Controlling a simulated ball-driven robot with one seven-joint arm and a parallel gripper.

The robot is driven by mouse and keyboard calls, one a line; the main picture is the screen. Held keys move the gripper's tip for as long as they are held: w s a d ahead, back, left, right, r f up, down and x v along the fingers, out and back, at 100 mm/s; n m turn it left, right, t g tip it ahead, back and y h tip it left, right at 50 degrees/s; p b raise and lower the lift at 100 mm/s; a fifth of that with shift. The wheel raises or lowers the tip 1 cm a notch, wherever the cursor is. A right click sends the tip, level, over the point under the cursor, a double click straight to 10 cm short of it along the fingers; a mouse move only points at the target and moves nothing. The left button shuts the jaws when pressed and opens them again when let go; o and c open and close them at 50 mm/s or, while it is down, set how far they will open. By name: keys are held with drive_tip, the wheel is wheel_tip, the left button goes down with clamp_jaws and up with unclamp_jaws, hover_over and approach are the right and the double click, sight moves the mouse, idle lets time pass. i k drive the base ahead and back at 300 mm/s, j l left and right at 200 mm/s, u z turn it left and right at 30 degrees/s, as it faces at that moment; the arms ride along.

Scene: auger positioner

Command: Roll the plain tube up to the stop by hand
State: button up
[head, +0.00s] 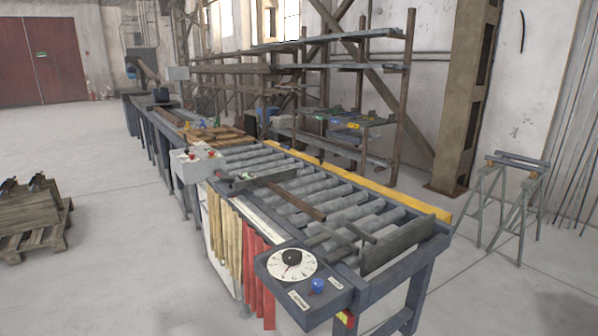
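A roller table (428,228) with several grey rollers runs from the near right toward the back left. A plain brown tube or bar (297,203) lies on the rollers near the middle, at an angle across them. A dark upright plate (400,246) stands across the near right end and looks like the stop. The brown piece is apart from this plate. Thin dark bars (345,232) lie between them. A flat grey bar (258,182) lies across the rollers at the far side of the brown piece. My gripper is not in view.
A control box with a white dial (292,264) and blue button (318,286) juts from the near end. Red strips (256,265) hang along the table's side. A yellow rail (370,185) edges the back. A trestle (510,205) stands right. The left floor is open before a pallet (35,225).

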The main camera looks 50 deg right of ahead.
sight(313, 212)
drive_tip(key=k+l, duration=0.1)
drive_tip(key=l, duration=0.3)
drive_tip(key=k+l, duration=0.15)
drive_tip(key=l, duration=0.3)
drive_tip(key=k+l, duration=0.1)
drive_tip(key=l, duration=0.3)
drive_tip(key=k+l, duration=0.15)
drive_tip(key=l, duration=0.25)
drive_tip(key=k+l, duration=0.1)
drive_tip(key=l, duration=0.35)
drive_tip(key=u, duration=0.05)
